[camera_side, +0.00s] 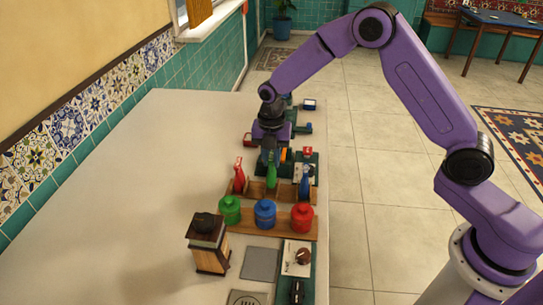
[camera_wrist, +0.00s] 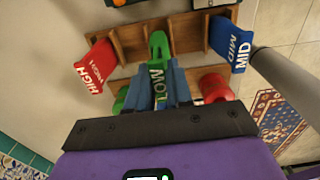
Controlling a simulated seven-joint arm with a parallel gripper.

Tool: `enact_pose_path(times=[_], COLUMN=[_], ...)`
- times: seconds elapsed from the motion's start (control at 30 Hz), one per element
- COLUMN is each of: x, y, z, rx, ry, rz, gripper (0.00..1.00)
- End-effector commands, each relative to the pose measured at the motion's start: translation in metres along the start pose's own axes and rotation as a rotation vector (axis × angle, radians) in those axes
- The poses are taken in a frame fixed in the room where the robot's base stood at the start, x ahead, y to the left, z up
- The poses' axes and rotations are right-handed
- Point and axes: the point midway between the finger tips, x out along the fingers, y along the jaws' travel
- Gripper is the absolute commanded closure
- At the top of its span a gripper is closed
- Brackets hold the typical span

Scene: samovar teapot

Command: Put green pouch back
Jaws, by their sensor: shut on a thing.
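The green pouch (camera_wrist: 158,88), marked LOW, is between the blue fingers of my gripper (camera_wrist: 160,75), which is shut on it. In the side view the green pouch (camera_side: 272,173) is upright at the middle of the wooden rack (camera_side: 257,190), below my gripper (camera_side: 270,150). Its lower end is hidden, so I cannot tell whether it touches the rack floor. The red pouch (camera_side: 239,176), marked HIGH, is in the left compartment, and the blue pouch (camera_side: 304,182), marked MID, is in the right one.
Green (camera_side: 229,211), blue (camera_side: 265,214) and red (camera_side: 302,217) canisters stand on a wooden base in front of the rack. A wooden grinder (camera_side: 208,245) stands front left. More items crowd behind the rack. The counter's left side (camera_side: 130,200) is clear.

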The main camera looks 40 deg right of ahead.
Motion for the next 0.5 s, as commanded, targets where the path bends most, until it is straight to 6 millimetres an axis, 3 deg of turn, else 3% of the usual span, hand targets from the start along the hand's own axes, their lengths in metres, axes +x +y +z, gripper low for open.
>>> enact_pose_path(times=[0.5], x=[0.014], y=[0.000], z=[0.000], rx=[0.000], ry=[0.000], rz=[-0.001], gripper=[1.00])
